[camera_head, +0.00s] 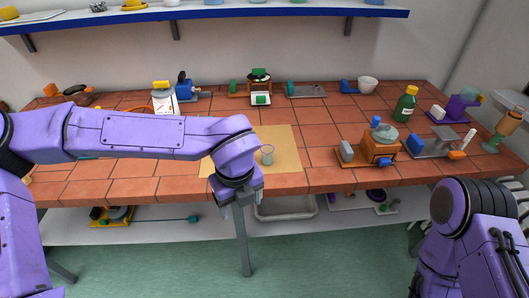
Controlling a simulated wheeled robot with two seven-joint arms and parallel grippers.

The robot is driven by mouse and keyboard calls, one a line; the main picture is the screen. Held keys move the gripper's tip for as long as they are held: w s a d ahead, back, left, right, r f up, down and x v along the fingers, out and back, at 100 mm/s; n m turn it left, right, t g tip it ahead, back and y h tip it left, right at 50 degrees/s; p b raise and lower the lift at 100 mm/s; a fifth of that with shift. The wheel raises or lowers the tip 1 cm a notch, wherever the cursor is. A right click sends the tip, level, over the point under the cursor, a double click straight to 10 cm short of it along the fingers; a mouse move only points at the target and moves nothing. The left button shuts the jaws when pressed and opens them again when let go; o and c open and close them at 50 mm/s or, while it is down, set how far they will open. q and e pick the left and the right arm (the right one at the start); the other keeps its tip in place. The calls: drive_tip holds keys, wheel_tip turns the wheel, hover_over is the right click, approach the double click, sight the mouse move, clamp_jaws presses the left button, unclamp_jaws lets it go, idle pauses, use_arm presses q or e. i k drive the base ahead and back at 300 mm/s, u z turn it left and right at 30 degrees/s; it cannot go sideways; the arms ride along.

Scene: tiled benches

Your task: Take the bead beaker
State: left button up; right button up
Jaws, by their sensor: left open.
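A small clear grey beaker (267,155), which looks like the bead beaker, stands upright on a tan mat (286,140) near the front of the tiled bench. Its contents are too small to make out. My left gripper (241,204) hangs down at the bench's front edge, just left of and nearer than the beaker, and apart from it. It is open, and nothing shows between its fingers. My left forearm covers the left part of the mat and some of the bench behind it. My right arm is at the lower right; its gripper does not show.
An orange device with a grey top (381,148) stands right of the mat. A green bottle (405,104), a white bowl (368,84) and a small balance (260,88) stand farther back. A grey tray (285,207) is on the shelf below. Bare tiles lie between mat and orange device.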

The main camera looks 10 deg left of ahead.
sight(267, 150)
drive_tip(key=i, duration=0.9)
drive_tip(key=z, duration=0.05)
